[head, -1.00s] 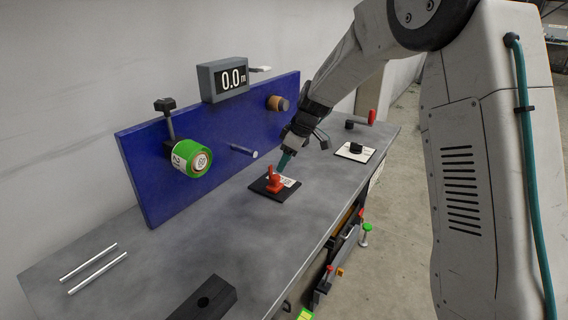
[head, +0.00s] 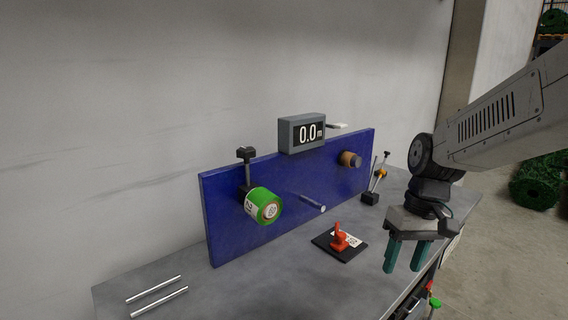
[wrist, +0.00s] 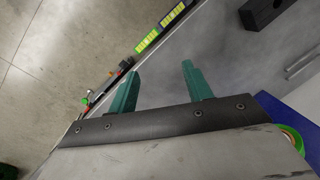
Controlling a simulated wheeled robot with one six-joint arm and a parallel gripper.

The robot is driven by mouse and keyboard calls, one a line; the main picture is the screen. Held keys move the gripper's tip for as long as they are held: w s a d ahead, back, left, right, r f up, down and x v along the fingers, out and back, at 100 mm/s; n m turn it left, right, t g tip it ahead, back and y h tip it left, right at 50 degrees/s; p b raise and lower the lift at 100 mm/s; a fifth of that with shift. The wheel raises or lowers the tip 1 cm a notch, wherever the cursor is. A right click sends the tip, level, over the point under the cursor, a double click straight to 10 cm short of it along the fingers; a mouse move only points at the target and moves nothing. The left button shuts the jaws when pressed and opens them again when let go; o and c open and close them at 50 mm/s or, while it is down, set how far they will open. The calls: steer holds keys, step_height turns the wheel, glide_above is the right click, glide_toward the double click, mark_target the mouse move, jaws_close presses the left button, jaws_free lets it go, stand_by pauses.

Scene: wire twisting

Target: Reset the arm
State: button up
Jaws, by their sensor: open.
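My gripper (head: 406,256) is at the right in the head view, pointing down near the bench's front edge. Its teal fingers are apart with nothing between them. It is to the right of the red clamp (head: 340,238) on its black plate and does not touch it. In the wrist view my gripper (wrist: 160,82) also shows two spread teal fingers above the bench edge. My arm is folded back at the right of the head view.
Two metal rods (head: 158,296) lie at the front left. A dark block (wrist: 264,12) shows in the wrist view.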

steer(key=s+d+r+m+t+h, duration=0.1)
steer(key=s+r, duration=0.1)
steer(key=s, duration=0.7)
steer(key=s+d+r+m+t, duration=0.1)
steer(key=s+d+r, duration=0.1)
steer(key=s, duration=0.8)
steer(key=shift+s+r+t+h, duration=0.2)
steer(key=shift+r+t+h, duration=0.15)
steer(key=shift+r, duration=0.35)
stand_by(0.7)
